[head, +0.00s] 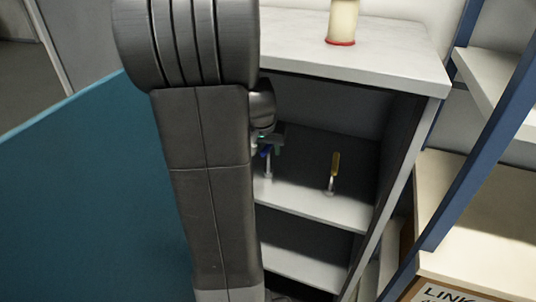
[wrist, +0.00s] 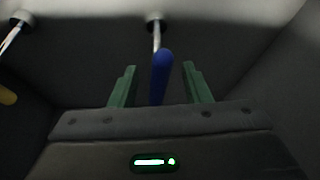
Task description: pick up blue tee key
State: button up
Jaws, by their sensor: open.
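The blue tee key (wrist: 161,72) has a blue handle on a thin metal shaft that ends at a round pale base. In the wrist view its handle lies between the two green fingers of my gripper (wrist: 159,84), with a gap on each side. My gripper is open and does not appear to touch it. In the head view the blue key (head: 267,153) shows inside the cabinet on the middle shelf, partly hidden by my gripper (head: 272,143) and arm.
The cabinet top and side walls enclose the space. A cream cylinder (head: 342,22) stands on top. A blue-framed rack (head: 480,140) is at right.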

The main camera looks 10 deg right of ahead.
jog(key=shift+x, duration=1.1)
grip_shut()
